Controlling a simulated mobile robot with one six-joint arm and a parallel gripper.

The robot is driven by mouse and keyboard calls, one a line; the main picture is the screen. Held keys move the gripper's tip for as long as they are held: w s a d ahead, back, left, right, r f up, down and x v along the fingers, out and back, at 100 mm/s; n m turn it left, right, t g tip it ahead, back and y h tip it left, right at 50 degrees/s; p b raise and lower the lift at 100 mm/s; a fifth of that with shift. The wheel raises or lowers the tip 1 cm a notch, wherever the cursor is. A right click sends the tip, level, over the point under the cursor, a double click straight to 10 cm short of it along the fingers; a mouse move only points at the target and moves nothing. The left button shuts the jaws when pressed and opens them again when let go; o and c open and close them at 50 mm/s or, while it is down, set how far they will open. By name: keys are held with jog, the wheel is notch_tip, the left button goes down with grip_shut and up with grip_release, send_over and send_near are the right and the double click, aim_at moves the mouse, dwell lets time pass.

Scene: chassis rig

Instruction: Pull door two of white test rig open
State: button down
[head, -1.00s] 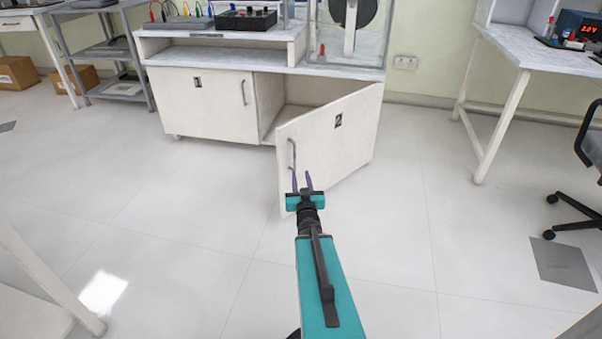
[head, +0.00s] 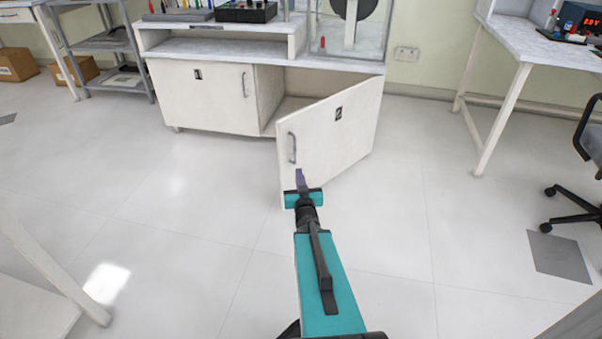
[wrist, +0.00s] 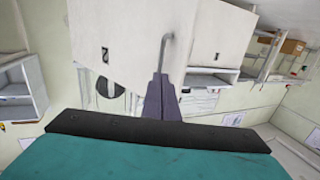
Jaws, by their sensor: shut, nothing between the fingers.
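Door two (head: 338,140) of the white test rig, marked "2", stands partly open, swung out from the cabinet, with its free edge at the left. Its grey handle (head: 292,147) is near that edge. My gripper (head: 299,172) is shut and empty, just below and in front of the handle. In the wrist view the purple fingers (wrist: 160,76) are together and their tips appear close to the handle (wrist: 166,48); whether they touch it I cannot tell. Door two (wrist: 110,40) fills the upper left there.
Door one (head: 205,97) is closed, left of the opening. The rig's top (head: 330,63) carries equipment. A white table (head: 510,50) and a dark chair (head: 575,190) stand at the right, a grey shelf cart (head: 105,60) at the back left. The floor around the door is clear.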

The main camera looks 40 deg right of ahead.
jog(key=s+a+f+n+g+y, duration=0.25)
jog(key=a+f+g+y, duration=0.5)
jog(key=a+f, duration=1.8)
jog(key=s+a+f+n+g+y, duration=0.1)
jog(key=s+a+f+g, duration=0.1)
jog(key=s+a, duration=0.3)
jog(key=s+a+f+n+g+y, duration=0.1)
jog(key=s+a+f+g, duration=0.2)
jog(key=s+a, duration=0.2)
jog(key=s+a+f+n+g+y, duration=0.1)
jog(key=s+a+f+g, duration=0.1)
jog(key=s+a, duration=0.3)
jog(key=shift+s+a+f+n, duration=0.35)
jog(key=shift+s+f, duration=0.2)
jog(key=shift+f, duration=0.15)
jog(key=s+a+g, duration=0.1)
jog(key=s, duration=0.2)
jog(key=s+a+n+g, duration=0.1)
jog(key=s, duration=0.1)
jog(key=s+a+g, duration=0.2)
jog(key=s, duration=0.1)
jog(key=shift+s+r, duration=0.1)
jog(key=shift+s, duration=0.25)
jog(key=shift+s+a, duration=0.2)
jog(key=shift+s, duration=0.25)
jog(key=shift+a, duration=0.15)
